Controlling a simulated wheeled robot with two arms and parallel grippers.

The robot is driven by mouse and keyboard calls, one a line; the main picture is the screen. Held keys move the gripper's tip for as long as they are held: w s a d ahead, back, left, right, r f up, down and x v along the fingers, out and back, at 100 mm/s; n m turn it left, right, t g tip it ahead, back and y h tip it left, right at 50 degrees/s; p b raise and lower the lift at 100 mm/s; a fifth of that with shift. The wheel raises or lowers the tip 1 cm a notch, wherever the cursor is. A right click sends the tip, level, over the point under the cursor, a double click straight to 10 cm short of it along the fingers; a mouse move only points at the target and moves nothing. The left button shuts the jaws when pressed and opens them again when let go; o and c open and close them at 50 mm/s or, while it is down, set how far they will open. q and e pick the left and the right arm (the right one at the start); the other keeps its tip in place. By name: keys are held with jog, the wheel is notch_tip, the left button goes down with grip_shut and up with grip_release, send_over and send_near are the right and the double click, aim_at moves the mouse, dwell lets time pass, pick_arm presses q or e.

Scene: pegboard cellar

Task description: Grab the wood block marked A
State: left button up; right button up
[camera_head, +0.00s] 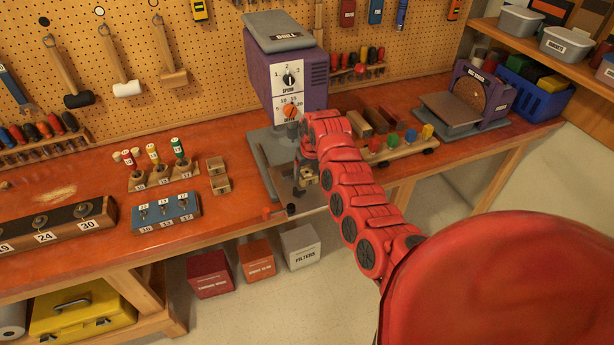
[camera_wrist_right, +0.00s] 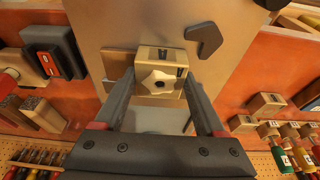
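A small pale wood block (camera_wrist_right: 160,82) lies between the fingers of my right gripper in the right wrist view. My right gripper (camera_head: 305,178) points down over the drill press table in the head view. Its fingers (camera_wrist_right: 161,90) stand apart, one on each side of the block, very close to it. I cannot tell whether they press on it. In the head view the gripper mostly hides the block. My left gripper is out of view.
The purple drill press (camera_head: 285,75) stands close behind my right gripper. Small wood blocks (camera_head: 218,175) sit to its left, beside a blue bit holder (camera_head: 167,212). A wooden cart with coloured pegs (camera_head: 400,147) and a disc sander (camera_head: 470,100) are to the right.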

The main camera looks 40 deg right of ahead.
jog(key=c, duration=0.7)
